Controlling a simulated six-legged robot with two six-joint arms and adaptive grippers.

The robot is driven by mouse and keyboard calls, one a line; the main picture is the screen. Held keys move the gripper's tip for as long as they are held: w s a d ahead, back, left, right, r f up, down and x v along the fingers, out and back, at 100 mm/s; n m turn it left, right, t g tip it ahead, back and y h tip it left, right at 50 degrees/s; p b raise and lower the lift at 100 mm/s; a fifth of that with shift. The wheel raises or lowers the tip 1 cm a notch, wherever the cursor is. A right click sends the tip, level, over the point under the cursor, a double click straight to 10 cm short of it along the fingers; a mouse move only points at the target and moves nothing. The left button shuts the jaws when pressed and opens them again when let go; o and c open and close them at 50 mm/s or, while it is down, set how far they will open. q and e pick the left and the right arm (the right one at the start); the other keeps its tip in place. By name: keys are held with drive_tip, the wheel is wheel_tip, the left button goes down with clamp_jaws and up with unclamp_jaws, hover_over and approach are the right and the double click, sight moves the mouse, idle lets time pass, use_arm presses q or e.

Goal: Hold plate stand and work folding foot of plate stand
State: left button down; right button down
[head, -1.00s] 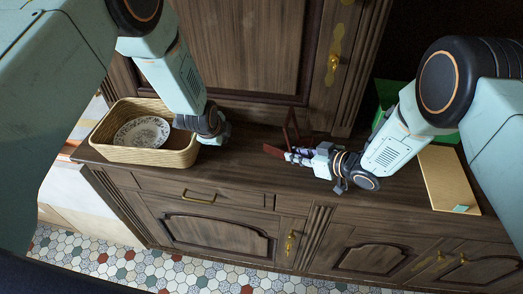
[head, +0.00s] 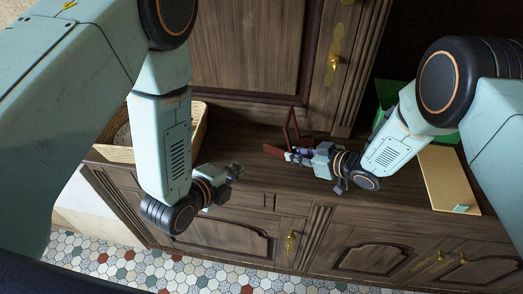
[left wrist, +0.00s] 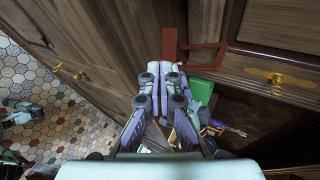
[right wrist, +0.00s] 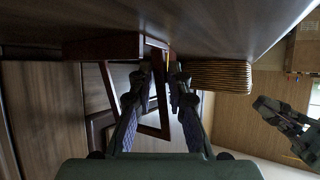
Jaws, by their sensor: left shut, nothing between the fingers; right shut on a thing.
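The plate stand (head: 292,128), a dark red wooden frame, stands on the sideboard top near the back. It shows in the left wrist view (left wrist: 221,58) as an angular red frame and in the right wrist view (right wrist: 154,118) with a sloping frame and a flat bar. My right gripper (head: 289,157) is shut on the stand's lower part. Its fingers (right wrist: 171,82) hide the exact grip. My left gripper (head: 238,171) is shut and empty, left of the stand and apart from it, above the sideboard's front edge. I cannot tell which part is the folding foot.
A wicker basket (head: 199,128) stands at the left, partly behind my left arm, with a plate (head: 122,137) in it. A green box (head: 388,93) and a tan board (head: 447,180) are at the right. Sideboard top between basket and stand is clear.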

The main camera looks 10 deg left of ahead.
use_arm(q)
approach(265, 145)
drive_tip(key=f, duration=0.2)
drive_tip(key=d+f, duration=0.1)
drive_tip(key=f, duration=0.1)
drive_tip(key=shift+w, duration=0.4)
drive_tip(key=w, duration=0.1)
drive_tip(key=w+d, duration=0.1)
drive_tip(key=w, duration=0.1)
drive_tip(key=shift+d+f, duration=0.1)
drive_tip(key=shift+w+d, duration=0.15)
drive_tip(key=shift+w, duration=0.4)
drive_tip(key=shift+w+m+h, duration=0.45)
drive_tip(key=shift+m+h, duration=0.05)
drive_tip(key=shift+m, duration=0.1)
drive_tip(key=shift+w+m+g+h, duration=0.7)
drive_tip(key=shift+m+h, duration=0.2)
drive_tip(key=shift+m, duration=0.1)
drive_tip(key=shift+w+d+m+g+h, duration=0.1)
drive_tip(key=shift+w+m+g+h, duration=0.5)
drive_tip(key=shift+m+h, duration=0.15)
drive_tip(key=shift+w+d, duration=0.5)
drive_tip(key=shift+w, duration=0.2)
drive_tip(key=shift+w+d, duration=0.45)
drive_tip(key=shift+w, duration=0.3)
drive_tip(key=shift+w+d, duration=0.35)
drive_tip(key=shift+d, duration=0.25)
drive_tip(key=shift+w+d, duration=0.4)
drive_tip(key=shift+d, duration=0.25)
